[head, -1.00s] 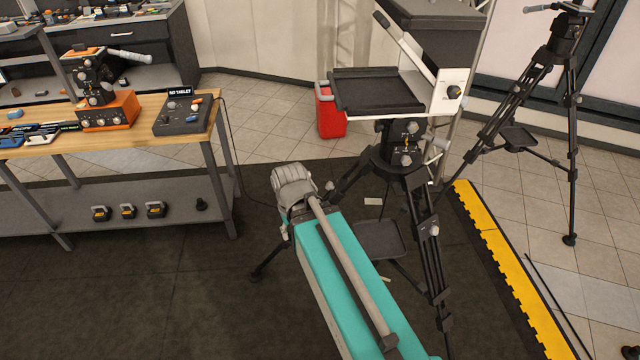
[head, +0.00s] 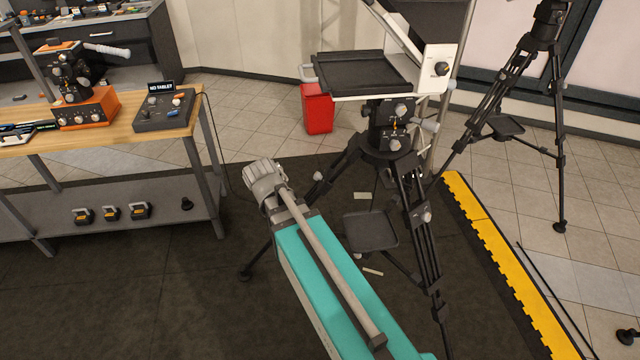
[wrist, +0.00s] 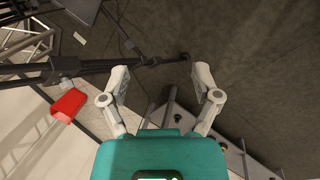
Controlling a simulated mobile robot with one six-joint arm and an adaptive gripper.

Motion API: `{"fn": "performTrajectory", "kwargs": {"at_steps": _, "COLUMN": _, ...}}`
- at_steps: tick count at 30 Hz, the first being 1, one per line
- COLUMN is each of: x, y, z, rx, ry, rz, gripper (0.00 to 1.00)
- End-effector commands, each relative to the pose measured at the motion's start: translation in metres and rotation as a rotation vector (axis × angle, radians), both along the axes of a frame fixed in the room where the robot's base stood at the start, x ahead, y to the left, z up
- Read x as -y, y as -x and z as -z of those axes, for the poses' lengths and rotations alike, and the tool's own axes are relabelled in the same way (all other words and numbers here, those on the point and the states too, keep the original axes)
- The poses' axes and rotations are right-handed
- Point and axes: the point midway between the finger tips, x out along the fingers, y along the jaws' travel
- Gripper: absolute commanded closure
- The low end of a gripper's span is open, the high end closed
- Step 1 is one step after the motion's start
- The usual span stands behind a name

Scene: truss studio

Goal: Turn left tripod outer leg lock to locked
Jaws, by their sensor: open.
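The left tripod (head: 392,150) stands upright at mid-picture in the head view, its dark legs spread on the mat. A pale knob (head: 318,176) sits on its left leg and another pale knob (head: 425,216) on its front right leg. Which is the outer leg lock, and its setting, I cannot tell. My gripper (wrist: 162,78) is open and empty in the wrist view. A dark tripod leg (wrist: 145,63) runs across beyond its fingers, apart from them as far as I can see.
A workbench (head: 110,135) with devices stands at the left. A red can (head: 317,110) is behind the tripod, and it shows in the wrist view (wrist: 68,105). A second tripod (head: 520,110) stands at right past a yellow edge strip (head: 500,255). Dark mat (head: 150,300) is clear at lower left.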

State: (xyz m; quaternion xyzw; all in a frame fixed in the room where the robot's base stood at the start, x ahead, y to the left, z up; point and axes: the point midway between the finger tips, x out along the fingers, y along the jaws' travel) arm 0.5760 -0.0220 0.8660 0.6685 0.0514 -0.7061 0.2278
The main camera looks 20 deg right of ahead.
Motion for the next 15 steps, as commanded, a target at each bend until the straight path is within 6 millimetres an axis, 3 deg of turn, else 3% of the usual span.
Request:
{"fn": "performTrajectory", "kwargs": {"at_steps": 1, "x": 0.005, "y": -0.011, "z": 0.019, "rx": -0.017, "ry": 0.042, "rz": -0.063, "gripper": 0.19}}
{"fn": "performTrajectory", "kwargs": {"at_steps": 3, "x": 0.014, "y": -0.022, "z": 0.029, "rx": -0.049, "ry": 0.108, "rz": -0.158, "gripper": 0.19}}
{"fn": "performTrajectory", "kwargs": {"at_steps": 15, "x": 0.052, "y": -0.081, "z": 0.071, "rx": -0.337, "ry": 0.464, "rz": -0.66, "gripper": 0.19}}
